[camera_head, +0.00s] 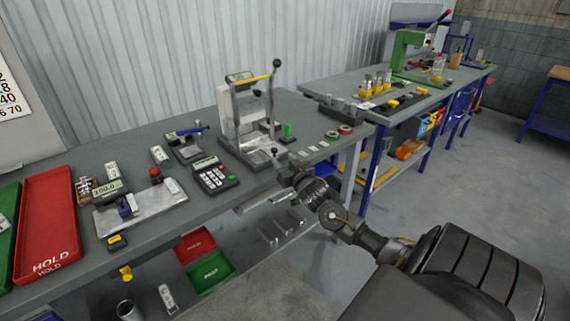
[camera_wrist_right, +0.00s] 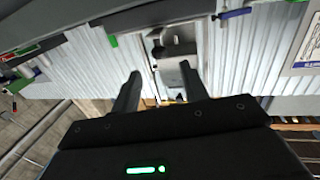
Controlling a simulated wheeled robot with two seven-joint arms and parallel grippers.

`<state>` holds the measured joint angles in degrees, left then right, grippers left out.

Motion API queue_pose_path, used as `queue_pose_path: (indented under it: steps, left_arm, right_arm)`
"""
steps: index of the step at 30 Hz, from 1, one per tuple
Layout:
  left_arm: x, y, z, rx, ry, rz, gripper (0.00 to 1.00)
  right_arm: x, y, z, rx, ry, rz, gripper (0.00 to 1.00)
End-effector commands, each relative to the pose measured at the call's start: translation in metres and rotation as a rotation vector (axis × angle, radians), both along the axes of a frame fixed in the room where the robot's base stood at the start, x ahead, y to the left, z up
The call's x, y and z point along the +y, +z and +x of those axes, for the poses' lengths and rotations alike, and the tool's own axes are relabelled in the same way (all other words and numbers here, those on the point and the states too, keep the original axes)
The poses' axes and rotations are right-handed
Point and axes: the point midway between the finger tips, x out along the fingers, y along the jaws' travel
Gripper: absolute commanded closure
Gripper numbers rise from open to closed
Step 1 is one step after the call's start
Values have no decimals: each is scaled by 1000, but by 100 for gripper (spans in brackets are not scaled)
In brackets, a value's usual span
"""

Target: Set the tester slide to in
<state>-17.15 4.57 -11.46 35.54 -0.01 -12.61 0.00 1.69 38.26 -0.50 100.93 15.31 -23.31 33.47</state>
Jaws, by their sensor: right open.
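The tester (camera_head: 241,112) is a metal frame with a yellow bar and a black-balled lever, standing on the table (camera_head: 322,125). A low plate with a small dark knob (camera_head: 275,152) is at its front, which looks like its slide; I cannot tell its exact position. My right gripper (camera_head: 285,167) is at the table's front edge, just in front of the knob. In the right wrist view the open fingers (camera_wrist_right: 160,72) point at the tester (camera_wrist_right: 174,40), upside down, with nothing between them. My left gripper is not in view.
A keypad unit (camera_head: 214,179) and a small blue-handled device (camera_head: 187,143) stand left of the tester. A green-topped piece (camera_head: 288,131) and tape rolls (camera_head: 338,132) are at right.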

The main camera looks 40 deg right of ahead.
Motion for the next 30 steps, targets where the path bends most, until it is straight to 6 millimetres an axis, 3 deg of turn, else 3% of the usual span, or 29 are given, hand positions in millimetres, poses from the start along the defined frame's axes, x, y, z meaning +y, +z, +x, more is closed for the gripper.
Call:
queue_pose_path:
  steps: [10,14,17,20,24,30]
  left_arm:
    - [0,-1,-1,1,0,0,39]
    - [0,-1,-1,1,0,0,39]
    - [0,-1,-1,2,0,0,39]
    - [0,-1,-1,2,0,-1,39]
    - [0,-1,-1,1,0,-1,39]
    - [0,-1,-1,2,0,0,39]
  right_arm:
    - [1,0,-4,1,0,0,57]
    - [11,-12,-9,35,5,9,74]
    - [42,-51,-27,152,20,30,87]
    - [88,-101,-61,332,48,53,100]
    - [150,-154,-120,578,105,71,100]
    - [215,-198,-199,855,195,77,100]
